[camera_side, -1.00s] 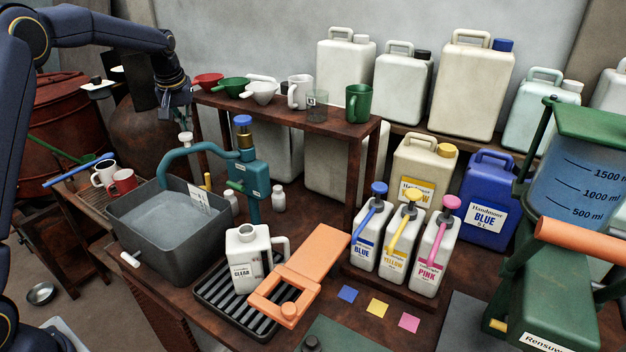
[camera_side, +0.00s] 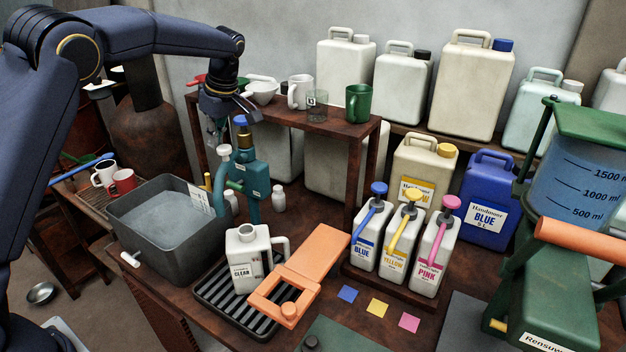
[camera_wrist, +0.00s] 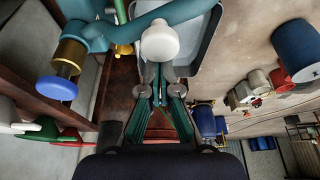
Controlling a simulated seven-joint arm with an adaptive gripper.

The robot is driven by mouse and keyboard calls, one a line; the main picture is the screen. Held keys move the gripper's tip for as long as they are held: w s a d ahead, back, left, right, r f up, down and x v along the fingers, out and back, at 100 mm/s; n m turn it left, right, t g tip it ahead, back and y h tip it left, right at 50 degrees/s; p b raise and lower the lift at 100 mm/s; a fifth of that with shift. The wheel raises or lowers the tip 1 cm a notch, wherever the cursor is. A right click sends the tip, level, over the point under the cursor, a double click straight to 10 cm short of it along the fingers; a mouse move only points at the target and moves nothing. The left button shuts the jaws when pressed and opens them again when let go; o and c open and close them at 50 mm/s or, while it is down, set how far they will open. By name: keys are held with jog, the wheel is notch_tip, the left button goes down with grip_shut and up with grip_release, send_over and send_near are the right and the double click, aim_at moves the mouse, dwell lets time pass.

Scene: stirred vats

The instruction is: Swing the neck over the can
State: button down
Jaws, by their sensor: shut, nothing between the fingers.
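The teal neck (camera_side: 223,176) of the tap is foreshortened in the side view, pointing roughly toward the camera near the basin's right edge. Its white knob (camera_side: 223,152) stands on top at the outer end. In the wrist view the neck (camera_wrist: 185,12) runs across the top, with the white knob (camera_wrist: 160,42) just ahead of my fingertips. My gripper (camera_side: 214,143) is shut and empty, beside the knob; I cannot tell whether it touches. The white can (camera_side: 248,262) labelled CLEAR, its mouth open, stands on the black drip grate (camera_side: 210,292), nearer the camera than the neck.
The grey basin (camera_side: 150,245) of water stands left of the can. The tap's blue-topped post (camera_side: 241,121) is right of my gripper. A wooden shelf (camera_side: 330,120) with cups and funnels is behind. An orange clamp (camera_side: 312,262) lies right of the can.

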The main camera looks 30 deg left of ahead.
jog(key=shift+w+d+n+g, duration=0.15)
jog(key=shift+w+d+n, duration=0.1)
jog(key=shift+d+n, duration=0.25)
jog(key=shift+w+d+n+g, duration=0.2)
jog(key=shift+d+n, duration=0.1)
jog(key=shift+d, duration=0.25)
jog(key=shift+w+d, duration=0.35)
jog(key=shift+d, duration=0.3)
jog(key=shift+d, duration=0.15)
jog(key=s+a, duration=0.1)
jog(key=a, duration=0.3)
jog(key=v, duration=0.9)
jog(key=shift+a+r, duration=0.25)
jog(key=shift+r, duration=0.25)
